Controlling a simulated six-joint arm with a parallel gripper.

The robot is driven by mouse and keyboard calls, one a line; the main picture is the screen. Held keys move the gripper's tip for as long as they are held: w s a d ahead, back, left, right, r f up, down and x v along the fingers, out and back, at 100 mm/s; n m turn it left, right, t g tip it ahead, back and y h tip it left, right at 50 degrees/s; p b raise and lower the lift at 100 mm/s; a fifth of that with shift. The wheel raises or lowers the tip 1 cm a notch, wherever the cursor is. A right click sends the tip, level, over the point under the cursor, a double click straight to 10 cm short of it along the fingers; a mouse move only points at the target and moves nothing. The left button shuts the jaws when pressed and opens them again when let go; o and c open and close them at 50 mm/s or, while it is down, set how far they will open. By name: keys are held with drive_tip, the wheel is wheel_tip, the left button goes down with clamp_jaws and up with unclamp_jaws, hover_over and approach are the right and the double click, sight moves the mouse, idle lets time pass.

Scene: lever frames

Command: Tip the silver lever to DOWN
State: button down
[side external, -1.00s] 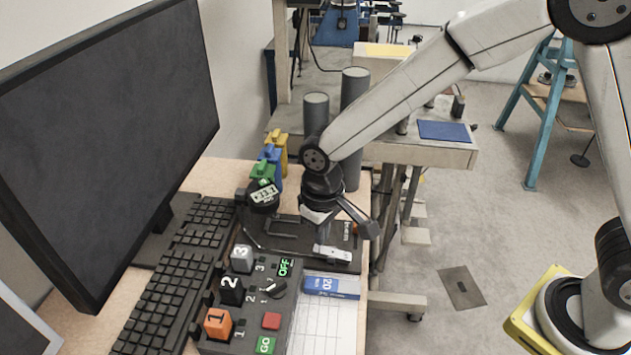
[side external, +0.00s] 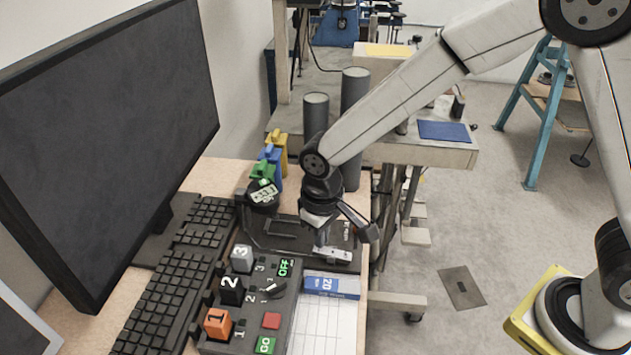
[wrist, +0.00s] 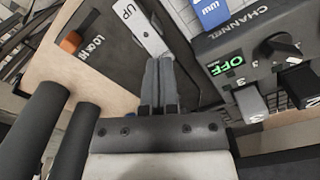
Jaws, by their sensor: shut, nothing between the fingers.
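The silver lever (side external: 332,256) is a pale flat bar at the near right end of a dark base plate (side external: 285,242), behind the control box. In the wrist view the lever (wrist: 143,30) shows near the top centre, with the letters UP on its face. My gripper (side external: 321,242) points down beside the lever. In the wrist view my gripper (wrist: 160,62) has its two fingers together with nothing between them, and the tips reach the lever's near end. I cannot tell whether they touch it. The lever's pivot is not clear.
An orange lock knob (wrist: 70,42) sits on the base plate. The control box (side external: 250,308) with numbered blocks and a green OFF display stands nearby. A blue 20 mm box (side external: 331,285), a keyboard (side external: 178,275) and two grey cylinders (side external: 353,110) stand around.

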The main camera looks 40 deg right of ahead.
drive_tip(key=shift+f, duration=1)
idle(0.8)
drive_tip(key=shift+r, duration=3.55)
drive_tip(key=s+d+f+m+t, duration=0.1)
drive_tip(key=s+d, duration=0.4)
drive_tip(key=d, duration=0.4)
drive_tip(key=s+d+m+t, duration=0.1)
drive_tip(key=s+d, duration=0.3)
drive_tip(key=d, duration=0.5)
drive_tip(key=shift+s+d+f+m+t, duration=0.2)
drive_tip(key=shift+s+f+m+t, duration=0.15)
drive_tip(key=shift+m, duration=0.15)
